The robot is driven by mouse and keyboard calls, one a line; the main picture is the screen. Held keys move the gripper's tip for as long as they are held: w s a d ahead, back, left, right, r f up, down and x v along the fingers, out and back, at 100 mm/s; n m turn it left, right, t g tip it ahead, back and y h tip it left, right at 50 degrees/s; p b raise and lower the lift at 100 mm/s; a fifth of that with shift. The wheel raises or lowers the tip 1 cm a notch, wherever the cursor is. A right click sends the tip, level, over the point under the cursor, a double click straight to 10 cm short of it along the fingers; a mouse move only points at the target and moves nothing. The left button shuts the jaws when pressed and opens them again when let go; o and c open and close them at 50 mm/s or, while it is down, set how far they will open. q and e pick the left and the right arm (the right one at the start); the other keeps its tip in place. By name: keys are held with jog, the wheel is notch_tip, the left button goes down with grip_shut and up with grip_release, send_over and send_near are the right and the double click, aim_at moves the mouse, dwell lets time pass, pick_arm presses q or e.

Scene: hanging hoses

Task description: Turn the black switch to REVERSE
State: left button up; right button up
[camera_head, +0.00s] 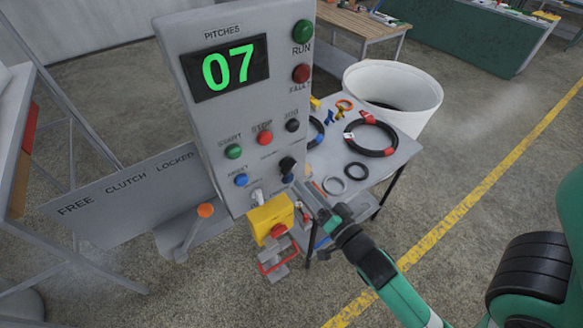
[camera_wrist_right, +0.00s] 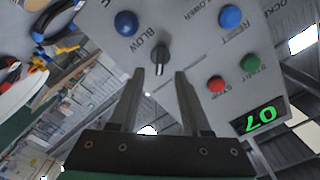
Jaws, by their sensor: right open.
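The black switch (camera_head: 287,165) is a round black knob on the lower right of the grey control panel (camera_head: 188,70). My right gripper (camera_head: 305,188) is open just in front of the panel. In the right wrist view its two fingers (camera_wrist_right: 160,80) lie either side of the switch's line, with the knob beyond the tips and no clear contact. My left gripper is not in view.
A blue button (camera_wrist_right: 126,23) sits close to the switch. The panel carries a red stop button (camera_head: 265,138), a green start button (camera_head: 233,151) and a display (camera_head: 226,68) reading 07. A yellow box (camera_head: 270,219) is below. A table with hoses (camera_head: 371,137) stands behind.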

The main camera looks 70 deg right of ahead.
aim_at(291, 170)
jog(key=x, duration=0.7)
jog(key=shift+p, duration=0.3)
grip_shut()
